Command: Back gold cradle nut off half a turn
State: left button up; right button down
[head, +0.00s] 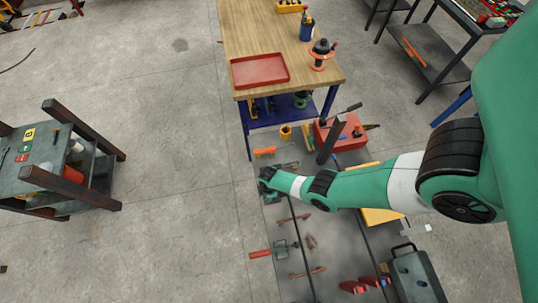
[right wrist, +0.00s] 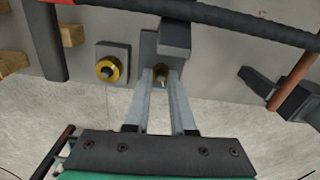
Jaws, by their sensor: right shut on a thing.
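In the right wrist view, a gold nut (right wrist: 109,69) with a dark centre sits on a small grey plate, left of my fingers and apart from them. A second, darker brass-coloured nut (right wrist: 161,71) on a stud sits on another grey plate. My right gripper (right wrist: 161,76) is shut on this second nut, one finger on each side. The fingers and a grey block hide part of it. In the head view my right gripper (head: 268,181) is small and dark at the end of the green arm. The nuts cannot be made out there. My left gripper is not in view.
A dark bar (right wrist: 220,17) crosses above my fingers, and a grey clamp-like part (right wrist: 285,95) is at the right. In the head view, a workbench (head: 262,30) with a red tray (head: 260,70) stands beyond. A cart (head: 45,150) stands left, with open floor between.

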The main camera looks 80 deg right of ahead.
jog(key=n, duration=0.5)
jog(key=shift+s+a+n, duration=0.1)
jog(key=shift+n, duration=0.2)
jog(key=n, duration=0.5)
jog(key=shift+n, duration=0.3)
jog(key=c, duration=0.8)
grip_release()
jog(key=shift+o, duration=0.2)
jog(key=shift+r, duration=0.1)
notch_tip(320, 180, up, 11)
jog(key=p, duration=1.1)
jog(key=shift+r+p, duration=0.2)
jog(key=shift+p, duration=0.2)
